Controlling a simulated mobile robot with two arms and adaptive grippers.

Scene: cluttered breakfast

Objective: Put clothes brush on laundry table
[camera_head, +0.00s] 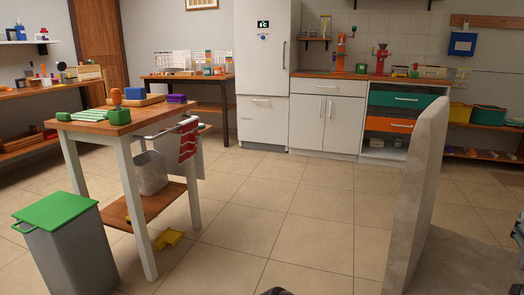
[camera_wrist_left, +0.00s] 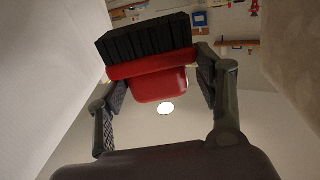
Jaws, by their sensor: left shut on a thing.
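My left gripper (camera_wrist_left: 158,100) is shut on the clothes brush, in the left wrist view. The clothes brush has a red back (camera_wrist_left: 160,84) and black bristles (camera_wrist_left: 147,40), and it is held between both fingers. Neither the brush nor the left gripper can be made out in the head view. A wooden-topped table with white legs (camera_head: 90,127), which may be the laundry table, stands at the left. Green items (camera_head: 118,115), a purple item (camera_head: 176,98) and a wooden box lie on it.
A grey bin with a green lid (camera_head: 62,228) stands in front of the table. A white basket (camera_head: 151,172) sits on its lower shelf, and a yellow item (camera_head: 168,239) lies on the floor. A pale panel (camera_head: 417,190) rises at the right. The middle floor is clear.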

